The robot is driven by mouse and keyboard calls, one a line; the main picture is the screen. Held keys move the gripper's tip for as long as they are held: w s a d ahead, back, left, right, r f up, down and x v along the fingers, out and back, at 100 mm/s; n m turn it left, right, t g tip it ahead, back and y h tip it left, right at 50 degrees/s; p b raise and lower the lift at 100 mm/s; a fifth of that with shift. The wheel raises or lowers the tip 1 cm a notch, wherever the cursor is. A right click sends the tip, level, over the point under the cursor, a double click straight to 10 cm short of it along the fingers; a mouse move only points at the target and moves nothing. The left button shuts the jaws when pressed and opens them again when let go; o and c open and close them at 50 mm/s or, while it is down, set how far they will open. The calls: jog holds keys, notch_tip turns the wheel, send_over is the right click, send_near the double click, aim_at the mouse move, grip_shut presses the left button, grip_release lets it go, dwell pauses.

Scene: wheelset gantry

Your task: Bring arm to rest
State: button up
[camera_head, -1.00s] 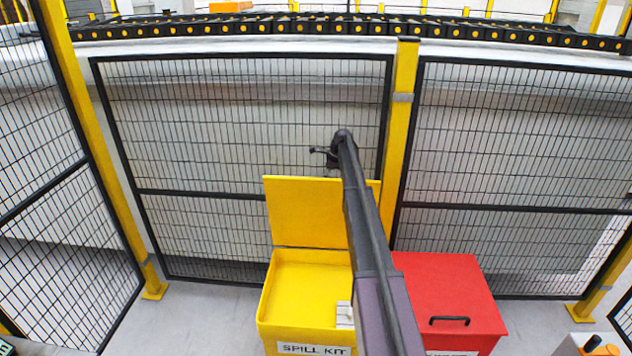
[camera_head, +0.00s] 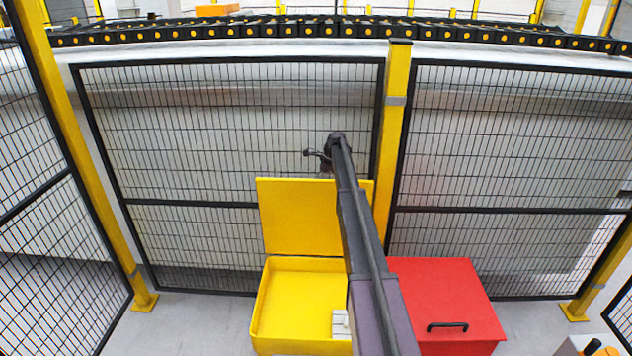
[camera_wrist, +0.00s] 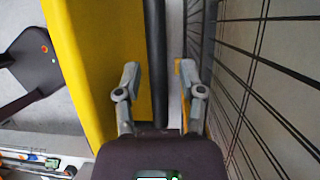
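My gripper (camera_head: 314,155) is at the end of my arm, above the raised yellow lid (camera_head: 290,215) and in front of the mesh fence (camera_head: 235,130). In the wrist view, the two fingers of my gripper (camera_wrist: 158,76) stand apart with nothing held between them. A dark bar shows beyond the gap. The arm reaches forward over the open yellow spill kit box (camera_head: 290,305) and hides part of its right side.
A shut red box (camera_head: 440,295) with a black handle stands right of the yellow one. A yellow post (camera_head: 398,110) stands behind the arm, and mesh also runs close along the right of the wrist view (camera_wrist: 265,90). Grey floor shows at left (camera_head: 190,325).

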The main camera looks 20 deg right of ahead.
jog(key=shift+a+r, duration=0.1)
jog(key=shift+a, duration=0.15)
